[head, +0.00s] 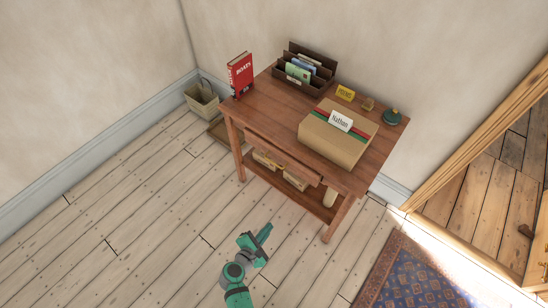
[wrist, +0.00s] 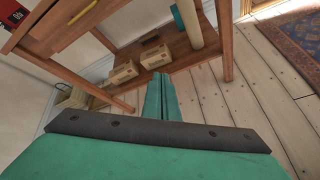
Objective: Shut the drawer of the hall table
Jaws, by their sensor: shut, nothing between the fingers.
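The wooden hall table (head: 270,108) stands against the wall in the head view. Its drawer front (head: 284,158) runs along the near side under the top and seems to stand out a little; how far is hard to tell. In the wrist view the drawer front (wrist: 70,30) is at the upper left with a yellow handle (wrist: 83,12). My gripper (head: 265,234) is shut and empty, in front of the table and apart from it. Its closed fingers (wrist: 160,92) point toward the table's lower shelf in the wrist view.
A parcel (head: 335,148), a red book (head: 240,73) and a letter rack (head: 318,84) stand on the table top. Boxes (head: 268,160) sit on the lower shelf. A basket (head: 203,105) is left of the table, a rug (head: 425,275) at right. The near floor is clear.

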